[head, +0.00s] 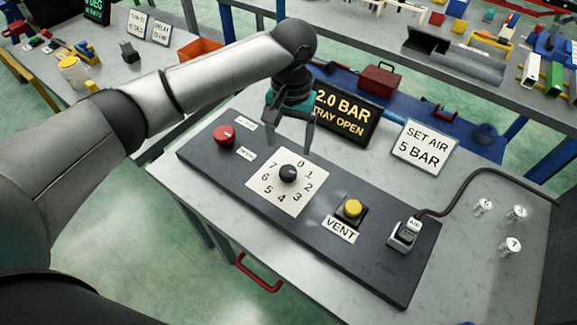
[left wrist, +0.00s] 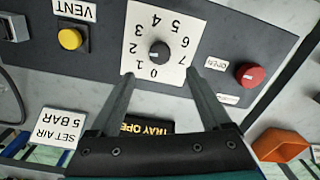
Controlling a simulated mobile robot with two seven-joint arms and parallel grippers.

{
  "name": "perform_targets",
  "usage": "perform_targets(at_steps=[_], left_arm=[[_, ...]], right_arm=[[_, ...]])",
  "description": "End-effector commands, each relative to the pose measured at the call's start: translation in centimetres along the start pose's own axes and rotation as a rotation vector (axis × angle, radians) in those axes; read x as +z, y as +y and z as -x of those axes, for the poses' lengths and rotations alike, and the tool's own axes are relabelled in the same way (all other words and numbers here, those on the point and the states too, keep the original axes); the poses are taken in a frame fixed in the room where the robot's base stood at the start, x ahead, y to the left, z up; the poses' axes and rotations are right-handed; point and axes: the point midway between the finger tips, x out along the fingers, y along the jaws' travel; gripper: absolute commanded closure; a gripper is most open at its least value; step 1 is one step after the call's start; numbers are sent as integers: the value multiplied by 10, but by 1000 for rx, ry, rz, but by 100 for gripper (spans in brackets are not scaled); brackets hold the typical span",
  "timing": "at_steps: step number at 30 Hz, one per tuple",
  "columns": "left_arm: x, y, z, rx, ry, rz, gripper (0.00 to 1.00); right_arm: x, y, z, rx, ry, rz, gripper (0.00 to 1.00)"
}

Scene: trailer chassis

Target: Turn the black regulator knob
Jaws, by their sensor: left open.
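The black regulator knob (head: 288,173) stands at the centre of a white dial plate (head: 265,187) numbered 0 to 7, on a dark panel (head: 372,268). Its pointer is too small to read. My left gripper (head: 288,134) is open and empty, above the far side of the dial near the 0. In the left wrist view, the gripper fingers (left wrist: 160,74) are spread apart, and the knob (left wrist: 160,53) lies just beyond the tips, between their lines, not gripped. A display (head: 341,112) reads "2.0 BAR TRAY OPEN". A sign (head: 424,146) reads "SET AIR 5 BAR". My right gripper is out of view.
A red knob (head: 224,135) sits left of the dial. A yellow button (head: 353,208) labelled VENT and an air connector (head: 404,236) with a black hose are to the right. Small numbered cylinders (head: 510,246) stand at the right. An orange bin (head: 200,50) is behind my arm.

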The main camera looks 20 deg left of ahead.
Motion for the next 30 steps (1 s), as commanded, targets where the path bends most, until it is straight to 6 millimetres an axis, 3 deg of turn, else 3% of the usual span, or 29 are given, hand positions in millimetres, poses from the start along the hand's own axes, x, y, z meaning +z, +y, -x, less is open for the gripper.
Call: perform_targets(at_steps=[6, 13, 18, 27, 30], left_arm=[[1, 0, -51, -1, -3, 0, 18], [0, 0, -87, 0, 0, -1, 18], [0, 0, -98, 1, 1, -1, 18], [0, 0, -100, 1, 1, -2, 18], [0, 0, -100, 1, 1, -2, 30]], right_arm=[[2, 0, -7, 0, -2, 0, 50], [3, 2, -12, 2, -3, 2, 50], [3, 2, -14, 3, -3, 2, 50], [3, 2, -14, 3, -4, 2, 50], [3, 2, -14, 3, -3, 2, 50]])
